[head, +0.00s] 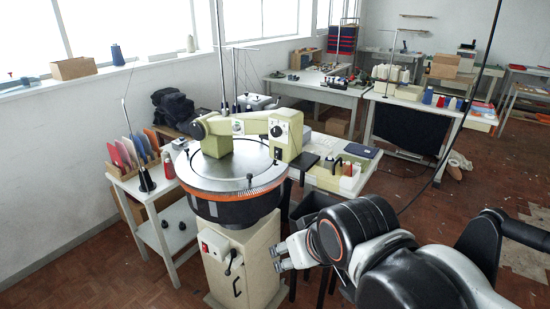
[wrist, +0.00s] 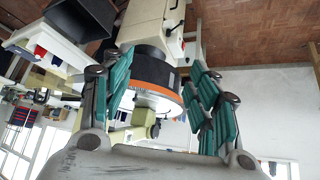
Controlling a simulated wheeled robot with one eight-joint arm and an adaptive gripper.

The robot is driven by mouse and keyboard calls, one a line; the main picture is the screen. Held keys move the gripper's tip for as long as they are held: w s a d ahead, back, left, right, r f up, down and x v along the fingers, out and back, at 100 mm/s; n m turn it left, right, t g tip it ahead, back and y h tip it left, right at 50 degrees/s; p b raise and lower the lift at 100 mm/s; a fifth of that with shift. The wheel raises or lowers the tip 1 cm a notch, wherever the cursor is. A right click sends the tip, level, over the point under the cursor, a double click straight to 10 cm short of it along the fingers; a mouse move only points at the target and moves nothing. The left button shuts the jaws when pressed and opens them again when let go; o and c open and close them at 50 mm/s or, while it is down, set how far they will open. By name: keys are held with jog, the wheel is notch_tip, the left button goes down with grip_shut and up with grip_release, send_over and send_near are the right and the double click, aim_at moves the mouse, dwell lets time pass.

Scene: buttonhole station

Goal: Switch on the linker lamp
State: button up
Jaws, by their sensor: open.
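The linker (head: 232,175) is a round machine with a steel dial, an orange rim and a cream head, on a cream pedestal (head: 243,270). A white box with a red switch (head: 207,247) is on the pedestal's front, with a black lever beside it. I cannot make out for certain which part is the lamp or whether it is lit. My gripper (head: 277,258) is open and empty, just right of the pedestal and below the dial. In the wrist view, its teal-padded fingers (wrist: 155,60) are spread, with the linker (wrist: 156,72) showing beyond and between them.
A white side table (head: 150,190) with coloured cards and cones stands left of the linker. A table (head: 340,180) with dark-topped items stands behind it on the right. Black bins (head: 312,205) are close behind my gripper. Brick-coloured floor (head: 90,275) is clear at front left.

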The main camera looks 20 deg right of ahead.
jog(key=shift+n+t+h, duration=0.4)
jog(key=shift+n+h, duration=0.1)
jog(key=w, duration=0.1)
jog(key=w+d, duration=0.2)
jog(key=w, duration=0.1)
jog(key=shift+w+d+r, duration=0.1)
jog(key=shift+d+r, duration=0.05)
jog(key=shift+r, duration=0.05)
grip_shut()
jog(key=w+d+r+n+t+h+p, duration=0.1)
jog(key=w+d+n+t+h, duration=0.2)
jog(key=w, duration=0.5)
jog(key=w+d+n+t, duration=0.1)
jog(key=w+n+t, duration=0.1)
jog(key=w+n, duration=0.35)
jog(key=w+a+f+n+t+y, duration=0.1)
jog(key=w+a+n+t, duration=0.2)
jog(key=w+n, duration=0.2)
jog(key=shift+w+f+t, duration=0.25)
jog(key=shift+w+t, duration=0.05)
jog(key=shift+w, duration=0.2)
